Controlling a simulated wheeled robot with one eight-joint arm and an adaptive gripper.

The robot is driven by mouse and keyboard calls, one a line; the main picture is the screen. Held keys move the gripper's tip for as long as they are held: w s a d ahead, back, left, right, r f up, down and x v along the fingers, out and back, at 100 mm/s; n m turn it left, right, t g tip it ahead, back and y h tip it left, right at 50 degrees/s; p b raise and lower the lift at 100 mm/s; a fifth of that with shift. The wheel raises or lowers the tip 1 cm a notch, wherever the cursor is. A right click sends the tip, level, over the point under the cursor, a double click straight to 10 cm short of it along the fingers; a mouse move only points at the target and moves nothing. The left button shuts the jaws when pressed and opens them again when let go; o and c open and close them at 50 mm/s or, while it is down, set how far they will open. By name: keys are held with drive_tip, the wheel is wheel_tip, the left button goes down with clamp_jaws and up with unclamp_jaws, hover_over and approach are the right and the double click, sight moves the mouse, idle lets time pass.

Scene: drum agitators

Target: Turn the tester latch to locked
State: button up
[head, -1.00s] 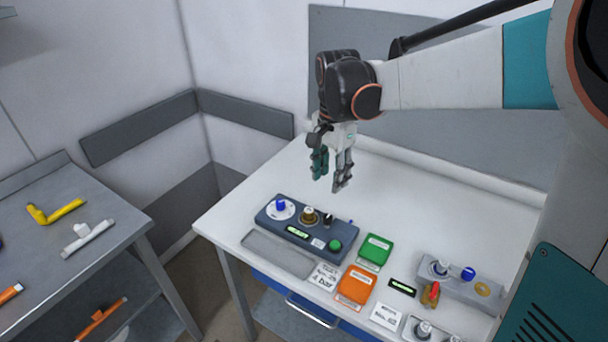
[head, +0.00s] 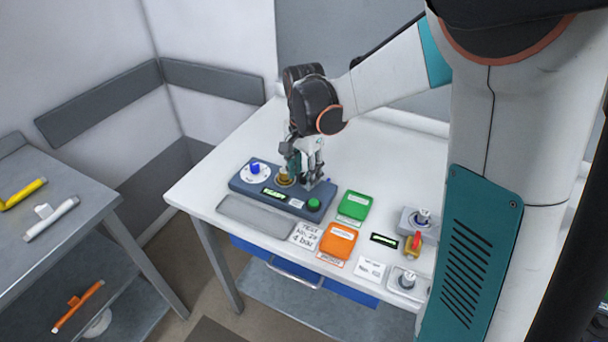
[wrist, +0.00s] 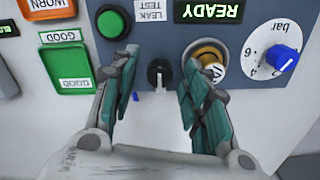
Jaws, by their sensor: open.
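The tester is a dark blue-grey box (head: 240,184) on the white table. Its black latch knob (wrist: 158,74) shows in the wrist view with its pointer along the picture's vertical, on a small white plate. In the head view my gripper hides most of the latch. My gripper (head: 305,170) points down over the tester. In the wrist view its teal fingers (wrist: 160,62) are open, one on each side of the latch, with gaps to it. I cannot tell how high the fingertips are. The display (wrist: 209,11) reads READY.
Beside the latch are a brass fitting (wrist: 209,58) close to one finger and a green button (wrist: 110,23). A blue dial knob (head: 255,168) sits farther left. Green (head: 354,205) and orange (head: 338,241) trays lie to the right. An empty grey tray (head: 255,216) lies in front.

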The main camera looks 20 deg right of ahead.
clamp_jaws()
drive_tip(key=shift+n, duration=0.3)
drive_tip(key=n+p, duration=0.1)
drive_tip(key=n, duration=0.2)
drive_tip(key=shift+n, duration=0.4)
drive_tip(key=n+p, duration=0.1)
drive_tip(key=n, duration=0.3)
drive_tip(key=shift+n, duration=0.3)
drive_tip(key=n, duration=0.4)
drive_tip(key=shift+p, duration=0.3)
drive_tip(key=n, duration=0.4)
drive_tip(key=shift+f+n, duration=0.1)
drive_tip(key=shift+n, duration=0.5)
